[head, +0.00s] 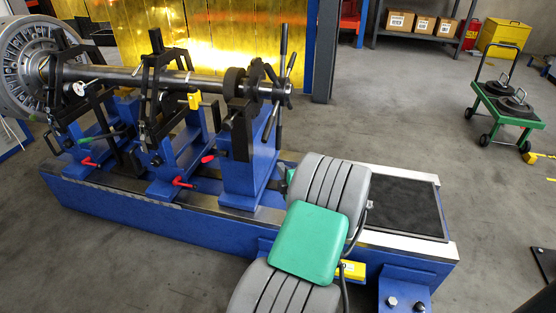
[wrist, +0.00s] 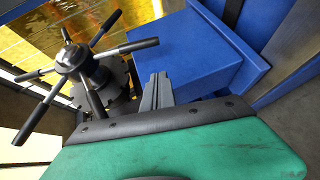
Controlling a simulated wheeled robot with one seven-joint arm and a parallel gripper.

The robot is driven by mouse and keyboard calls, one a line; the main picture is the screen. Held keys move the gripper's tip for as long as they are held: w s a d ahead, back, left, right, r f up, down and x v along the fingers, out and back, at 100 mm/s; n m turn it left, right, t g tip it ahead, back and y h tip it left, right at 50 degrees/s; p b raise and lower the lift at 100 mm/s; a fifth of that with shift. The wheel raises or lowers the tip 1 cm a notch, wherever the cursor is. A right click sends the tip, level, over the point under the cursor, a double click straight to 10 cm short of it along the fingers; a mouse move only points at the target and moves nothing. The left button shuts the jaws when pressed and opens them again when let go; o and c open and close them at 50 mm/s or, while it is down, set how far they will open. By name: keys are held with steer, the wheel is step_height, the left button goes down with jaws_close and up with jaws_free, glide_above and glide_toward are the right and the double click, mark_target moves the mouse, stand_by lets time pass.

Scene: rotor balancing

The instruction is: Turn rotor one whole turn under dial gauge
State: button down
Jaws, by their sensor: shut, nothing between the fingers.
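The rotor shaft (head: 140,76) lies across the blue balancing machine in the head view, with a large bladed disc (head: 28,68) at its left end. A small white-faced dial gauge (head: 79,88) sits by the shaft near the disc. A spoked handwheel (head: 284,90) is at the shaft's right end. In the wrist view the handwheel (wrist: 76,60) fills the upper left, its dark-gripped spokes spread out. My gripper (wrist: 157,80) is shut and empty, to the right of the handwheel and apart from its hub. In the head view the gripper is hidden behind my arm.
Blue pedestals (head: 250,150) with red-handled clamps carry the shaft over the blue machine bed (head: 130,213). A blue box-shaped part (wrist: 190,55) stands close behind my fingertips. A green cart (head: 508,108) with weights is at the far right. Open floor lies between.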

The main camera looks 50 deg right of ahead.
steer(key=s+d+b+x, duration=0.1)
steer(key=d+b+x, duration=0.1)
steer(key=x, duration=1)
steer(key=shift+f+b, duration=0.15)
steer(key=shift+b, duration=0.5)
steer(key=shift+d+f, duration=0.1)
steer(key=shift+f, duration=0.05)
